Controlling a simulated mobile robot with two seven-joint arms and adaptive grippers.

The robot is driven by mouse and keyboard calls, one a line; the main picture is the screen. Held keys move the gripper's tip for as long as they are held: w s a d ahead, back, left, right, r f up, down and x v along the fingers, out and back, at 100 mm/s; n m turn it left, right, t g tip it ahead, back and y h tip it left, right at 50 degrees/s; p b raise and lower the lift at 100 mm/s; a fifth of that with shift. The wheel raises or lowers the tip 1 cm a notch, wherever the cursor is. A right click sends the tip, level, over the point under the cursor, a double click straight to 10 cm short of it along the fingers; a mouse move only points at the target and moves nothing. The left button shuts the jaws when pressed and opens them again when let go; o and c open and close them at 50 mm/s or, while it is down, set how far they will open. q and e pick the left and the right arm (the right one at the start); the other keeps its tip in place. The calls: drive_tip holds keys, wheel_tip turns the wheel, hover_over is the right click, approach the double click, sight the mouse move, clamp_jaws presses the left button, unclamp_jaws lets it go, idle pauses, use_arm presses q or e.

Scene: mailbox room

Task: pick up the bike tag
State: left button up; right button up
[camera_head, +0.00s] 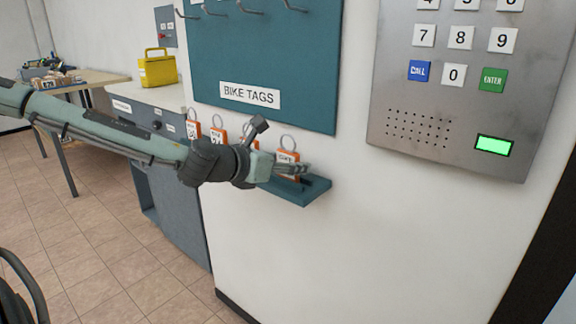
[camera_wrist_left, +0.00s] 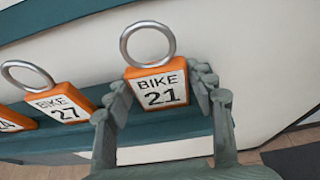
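The bike tag is an orange-edged tag with a white face reading BIKE 21 (camera_wrist_left: 160,90) and a metal ring on top. It stands upright at the right end of a teal ledge on the wall; in the head view this tag (camera_head: 288,158) is partly hidden by my fingers. My left gripper (camera_head: 292,168) is at the tag, and in the left wrist view its two fingers (camera_wrist_left: 160,92) are spread, one on each side of it. The fingertips are close to the tag's edges; I cannot tell whether they touch. My right gripper is not in view.
More tags stand to the left, including BIKE 27 (camera_wrist_left: 65,105). The teal ledge (camera_head: 305,192) juts from the wall below a BIKE TAGS board (camera_head: 262,70) with hooks. A metal keypad panel (camera_head: 455,100) is at right. A yellow box (camera_head: 158,70) sits on a counter at left.

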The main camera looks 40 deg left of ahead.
use_arm(q)
drive_tip(key=c, duration=0.7)
drive_tip(key=shift+o, duration=0.2)
drive_tip(key=shift+r, duration=0.1)
